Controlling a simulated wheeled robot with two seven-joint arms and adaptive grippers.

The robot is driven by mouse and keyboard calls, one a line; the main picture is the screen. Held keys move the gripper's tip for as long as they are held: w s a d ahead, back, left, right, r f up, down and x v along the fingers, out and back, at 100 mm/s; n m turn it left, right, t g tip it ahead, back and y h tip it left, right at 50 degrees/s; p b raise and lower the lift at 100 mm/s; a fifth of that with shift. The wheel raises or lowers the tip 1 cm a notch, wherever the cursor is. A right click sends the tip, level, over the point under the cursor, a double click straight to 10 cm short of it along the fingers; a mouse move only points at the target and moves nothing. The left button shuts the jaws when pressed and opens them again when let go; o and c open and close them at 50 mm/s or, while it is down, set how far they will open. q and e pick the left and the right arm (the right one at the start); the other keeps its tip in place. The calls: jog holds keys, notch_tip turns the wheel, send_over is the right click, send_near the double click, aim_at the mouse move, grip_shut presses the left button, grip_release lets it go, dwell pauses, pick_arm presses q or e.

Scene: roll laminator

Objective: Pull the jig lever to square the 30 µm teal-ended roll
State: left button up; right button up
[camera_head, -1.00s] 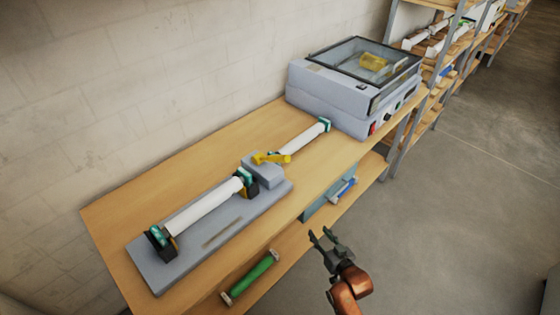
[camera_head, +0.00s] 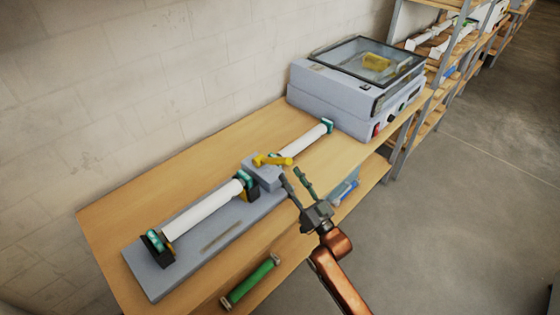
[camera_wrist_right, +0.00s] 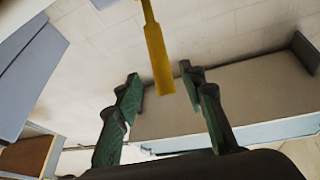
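A white roll with teal ends (camera_head: 203,210) lies in the black cradles of the grey jig (camera_head: 150,278) on the wooden table. The yellow jig lever (camera_head: 272,160) sits on the grey block at the jig's far right end. My right gripper (camera_head: 295,179) is open and empty, just below and right of the lever, apart from it. In the right wrist view the lever (camera_wrist_right: 159,60) hangs between and beyond the open fingers (camera_wrist_right: 165,90). My left gripper is in neither view.
A second white teal-ended roll (camera_head: 306,138) lies behind the lever, near the grey laminator (camera_head: 335,100). A green roll (camera_head: 250,281) lies on the lower shelf. Shelving (camera_head: 410,130) stands at the right. The floor at right is clear.

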aim_at(280, 161)
jog(key=x, duration=0.7)
jog(key=shift+w+a, duration=0.15)
jog(key=shift+a, duration=0.05)
jog(key=shift+c, duration=0.4)
grip_shut()
